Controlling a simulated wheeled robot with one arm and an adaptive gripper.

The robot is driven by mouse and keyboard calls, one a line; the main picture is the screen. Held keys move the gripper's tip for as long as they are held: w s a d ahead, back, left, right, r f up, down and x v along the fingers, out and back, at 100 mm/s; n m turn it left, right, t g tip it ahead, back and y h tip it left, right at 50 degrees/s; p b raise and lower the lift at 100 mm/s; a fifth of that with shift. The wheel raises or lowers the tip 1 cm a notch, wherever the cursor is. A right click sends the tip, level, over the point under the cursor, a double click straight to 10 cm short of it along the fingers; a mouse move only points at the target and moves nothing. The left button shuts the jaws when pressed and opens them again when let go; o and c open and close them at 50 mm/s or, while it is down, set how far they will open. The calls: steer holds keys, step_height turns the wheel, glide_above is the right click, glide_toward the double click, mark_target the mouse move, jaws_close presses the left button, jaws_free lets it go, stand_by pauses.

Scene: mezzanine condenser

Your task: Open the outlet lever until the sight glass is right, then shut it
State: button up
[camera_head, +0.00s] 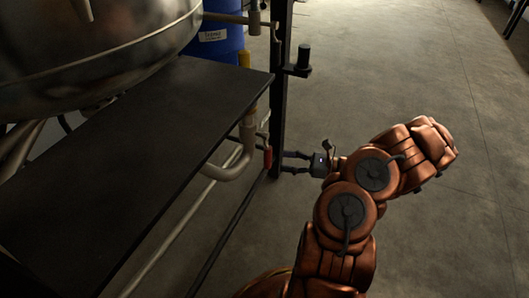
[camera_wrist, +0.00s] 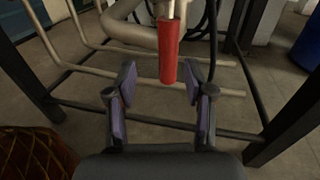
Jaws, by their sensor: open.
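The outlet lever shows as a red handle (camera_wrist: 168,52) in the wrist view, hanging down near the top centre below a pale pipe. In the head view it is a small red piece (camera_head: 268,158) beside the pipe bend. My gripper (camera_head: 284,162) is open and points left at the handle. In the wrist view my gripper (camera_wrist: 160,82) has one finger on each side of the handle's lower end, with a gap on both sides. The handle's end appears between or just beyond the fingertips; the depth is hard to judge. I cannot make out a sight glass.
A dark upright post (camera_head: 282,110) stands close to my fingers. A black shelf (camera_head: 130,160) lies left, under a large metal vessel (camera_head: 90,50). Pale pipes (camera_head: 225,172) run below the shelf. A blue drum (camera_head: 215,40) stands behind. The floor at right is clear.

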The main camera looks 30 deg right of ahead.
mark_target(268, 157)
steer(key=shift+m+h, duration=0.3)
steer(key=x, duration=0.2)
steer(key=b+x, duration=0.1)
steer(key=x, duration=0.1)
steer(key=b+x, duration=0.1)
steer(key=x, duration=0.2)
steer(key=shift+w+d+f, duration=0.2)
steer(key=shift+w+d, duration=0.1)
steer(key=shift+w, duration=0.05)
steer(key=shift+t, duration=0.3)
jaws_close()
